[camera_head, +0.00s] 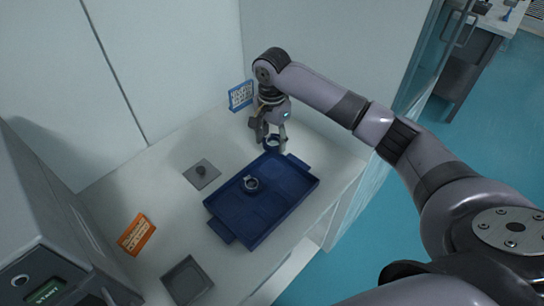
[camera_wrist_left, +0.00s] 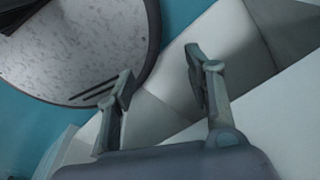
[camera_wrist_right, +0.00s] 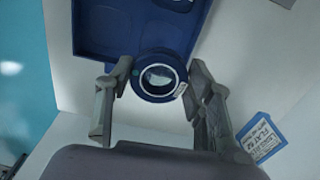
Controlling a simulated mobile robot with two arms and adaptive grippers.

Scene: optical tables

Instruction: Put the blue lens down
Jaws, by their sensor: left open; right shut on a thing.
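The blue lens (camera_head: 272,142), a dark blue ring around clear glass, is between the fingers of my right gripper (camera_head: 271,140), near the far end of the blue tray (camera_head: 228,212). In the right wrist view the lens (camera_wrist_right: 160,94) faces the camera, with my right fingertips (camera_wrist_right: 160,68) on either side. The right gripper is shut on it. Whether the lens touches the table is hard to tell. My left gripper (camera_wrist_left: 160,75) is open and empty in the left wrist view; the head view does not show it.
Another ringed part (camera_head: 251,184) sits in the tray. A blue card (camera_head: 240,95) stands at the back, an orange card (camera_head: 137,234) at the left. A grey pad with a dark piece (camera_head: 202,173) and a grey square dish (camera_head: 187,281) lie left of the tray.

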